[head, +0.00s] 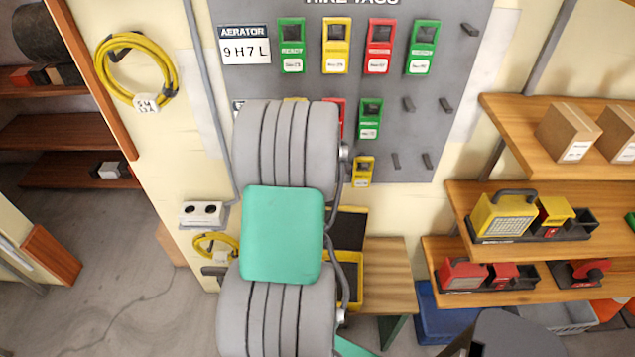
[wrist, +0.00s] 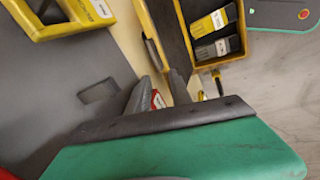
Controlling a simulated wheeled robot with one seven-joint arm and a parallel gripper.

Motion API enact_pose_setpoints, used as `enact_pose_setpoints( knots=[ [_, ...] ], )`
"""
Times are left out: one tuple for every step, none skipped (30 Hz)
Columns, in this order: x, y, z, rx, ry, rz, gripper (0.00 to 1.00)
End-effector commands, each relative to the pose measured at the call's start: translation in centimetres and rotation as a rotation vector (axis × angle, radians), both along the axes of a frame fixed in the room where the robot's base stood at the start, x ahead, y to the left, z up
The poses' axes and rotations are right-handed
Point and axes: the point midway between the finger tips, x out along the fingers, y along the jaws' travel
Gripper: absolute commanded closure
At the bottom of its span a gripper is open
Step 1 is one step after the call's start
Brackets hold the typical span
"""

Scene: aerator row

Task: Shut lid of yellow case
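The yellow case (head: 356,293) stands on a wooden bench below the tag board, partly hidden behind my arm. Its lid (head: 351,223) is open and raised at the back, showing a dark inside. In the wrist view the case (wrist: 238,57) is at the top, with a yellow and a grey labelled item in its dark tray. The raised lid (wrist: 146,22) shows just left of the tray. My gripper (wrist: 160,88) is near the lid's lower end in that view; contact cannot be judged. My arm hides it in the head view. Its finger opening is unclear.
The grey tag board (head: 440,120) with several coloured tags is behind my arm. A yellow tag (wrist: 95,12) shows close by in the wrist view. Wooden shelves (head: 520,185) with tools and boxes stand at the right. The bench's right part (head: 390,280) is clear.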

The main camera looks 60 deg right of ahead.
Motion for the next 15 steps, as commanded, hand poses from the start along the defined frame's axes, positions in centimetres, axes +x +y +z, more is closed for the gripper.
enact_pose_setpoints(
  knots=[
    [0.1, -0.2, 0.1, -0.016, 0.012, 0.062, 0.75],
    [0.2, -0.3, 0.2, -0.023, 0.020, 0.093, 0.75],
    [0.2, -0.4, 0.2, -0.029, 0.028, 0.125, 0.75],
    [0.2, -0.4, 0.1, -0.033, 0.031, 0.139, 0.75],
    [0.3, -0.5, 0.0, -0.034, 0.034, 0.149, 0.75],
    [0.3, -0.5, -0.2, -0.034, 0.035, 0.153, 0.75],
    [0.3, -0.5, -0.4, -0.034, 0.035, 0.153, 0.75],
    [0.3, -0.6, -0.7, -0.034, 0.035, 0.153, 0.75],
    [0.4, -0.7, -1.1, -0.033, 0.035, 0.153, 0.75],
    [0.4, -0.7, -1.4, -0.032, 0.035, 0.153, 0.75],
    [0.4, -0.8, -1.8, -0.032, 0.035, 0.153, 0.75],
    [0.5, -0.9, -2.2, -0.032, 0.035, 0.153, 0.75],
    [0.5, -1.0, -2.6, -0.032, 0.035, 0.153, 0.75],
    [0.6, -1.1, -2.9, -0.032, 0.035, 0.152, 0.75],
    [0.6, -1.3, -3.3, -0.032, 0.035, 0.152, 0.75]
  ],
)
